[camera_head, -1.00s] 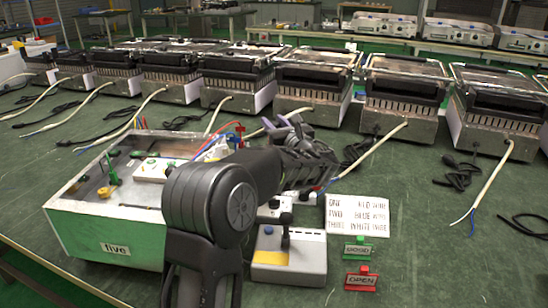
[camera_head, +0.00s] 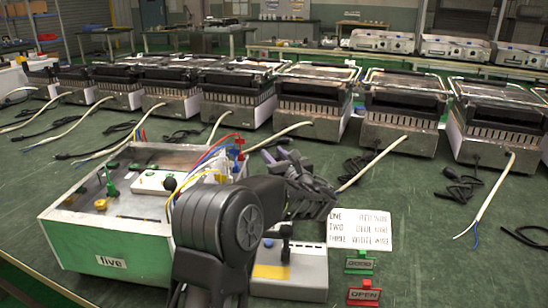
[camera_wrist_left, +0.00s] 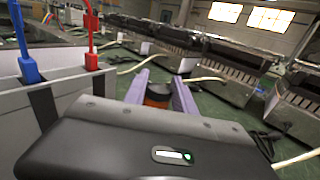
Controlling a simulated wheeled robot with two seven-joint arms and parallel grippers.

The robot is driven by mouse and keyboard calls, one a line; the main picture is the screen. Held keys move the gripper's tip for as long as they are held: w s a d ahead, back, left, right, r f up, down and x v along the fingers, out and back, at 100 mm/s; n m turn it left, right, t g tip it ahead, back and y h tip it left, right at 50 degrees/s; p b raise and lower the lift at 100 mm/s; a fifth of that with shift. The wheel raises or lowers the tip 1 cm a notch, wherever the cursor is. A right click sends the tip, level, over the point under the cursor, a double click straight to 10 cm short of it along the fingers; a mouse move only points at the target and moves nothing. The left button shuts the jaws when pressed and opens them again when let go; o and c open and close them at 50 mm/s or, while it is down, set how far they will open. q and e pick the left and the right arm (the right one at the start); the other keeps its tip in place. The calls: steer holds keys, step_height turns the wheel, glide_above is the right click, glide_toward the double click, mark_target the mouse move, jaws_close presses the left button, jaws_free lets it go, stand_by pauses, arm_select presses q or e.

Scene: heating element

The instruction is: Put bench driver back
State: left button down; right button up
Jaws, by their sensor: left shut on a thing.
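My left gripper (camera_head: 268,153) is over the bench, just right of the green-and-white box labelled "five". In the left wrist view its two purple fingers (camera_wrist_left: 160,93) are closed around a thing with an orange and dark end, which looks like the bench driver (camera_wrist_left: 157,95). Most of that thing is hidden by the gripper body, and I cannot make it out in the head view. My right gripper is not in view.
The "five" box (camera_head: 110,262) carries coloured leads and knobs. Heating units with loose cables line the back.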

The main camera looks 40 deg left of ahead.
arm_select(q)
steer(key=shift+r, duration=0.1)
steer(key=shift+f, duration=0.3)
steer(key=c, duration=1)
jaws_free()
steer(key=shift+r, duration=0.15)
steer(key=shift+r, duration=0.2)
steer(key=p+v, duration=0.2)
steer(key=v, duration=1)
steer(key=shift+f, duration=0.15)
